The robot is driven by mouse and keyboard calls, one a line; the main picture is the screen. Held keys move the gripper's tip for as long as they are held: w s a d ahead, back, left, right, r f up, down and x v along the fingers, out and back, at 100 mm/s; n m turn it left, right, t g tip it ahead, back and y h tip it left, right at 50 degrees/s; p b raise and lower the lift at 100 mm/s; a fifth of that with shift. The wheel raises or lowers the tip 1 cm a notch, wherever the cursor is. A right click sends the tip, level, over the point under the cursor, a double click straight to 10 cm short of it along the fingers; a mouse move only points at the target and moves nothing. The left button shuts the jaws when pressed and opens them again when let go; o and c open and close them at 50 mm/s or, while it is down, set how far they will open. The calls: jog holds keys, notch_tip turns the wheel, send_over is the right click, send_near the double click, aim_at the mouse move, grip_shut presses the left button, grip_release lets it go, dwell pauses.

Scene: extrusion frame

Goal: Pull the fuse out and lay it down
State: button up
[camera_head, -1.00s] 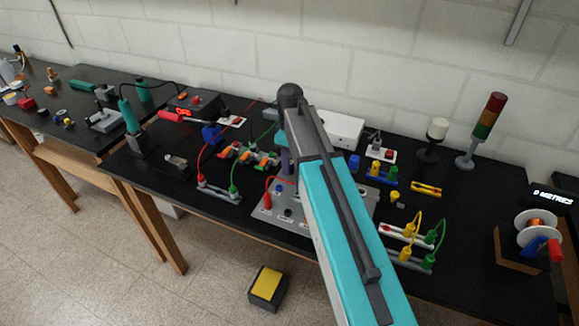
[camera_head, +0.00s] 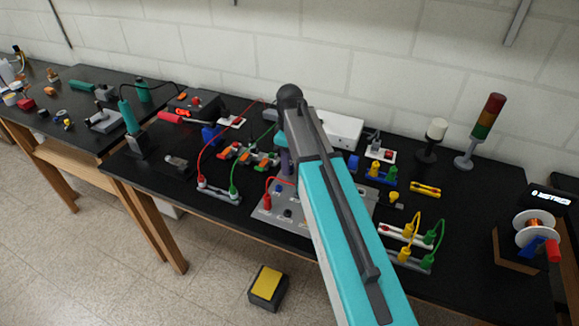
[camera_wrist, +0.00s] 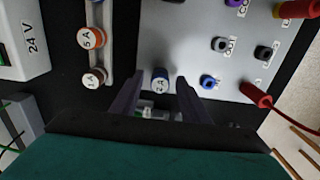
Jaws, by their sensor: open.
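A fuse with a blue rim and a pale cap marked 2 A (camera_wrist: 160,79) shows upright in the wrist view, at the edge of the grey panel (camera_wrist: 196,22). My open gripper (camera_wrist: 158,84) has one dark finger on each side of it. A gap shows on each side, and I cannot tell whether either finger touches it. An orange-rimmed 5 A fuse (camera_wrist: 91,37) and a brown-rimmed 1 A fuse (camera_wrist: 93,78) stand on a pale strip (camera_wrist: 110,60) to the left. In the head view my arm hides the 2 A fuse and most of the gripper.
A red plug (camera_wrist: 255,94) with a lead and several sockets are right of my gripper. A white 24 V box (camera_wrist: 22,45) is at left. Bare black bench (camera_head: 455,235) lies right of the yellow and green leads (camera_head: 425,245). A signal tower (camera_head: 485,128) stands behind.

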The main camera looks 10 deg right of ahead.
grip_shut()
jog(key=shift+r, duration=0.2)
dwell(0.3)
jog(key=shift+r+p, duration=0.35)
jog(key=shift+p, duration=0.05)
jog(key=shift+r+p, duration=1.65)
jog(key=shift+r, duration=0.8)
jog(key=shift+s, duration=0.1)
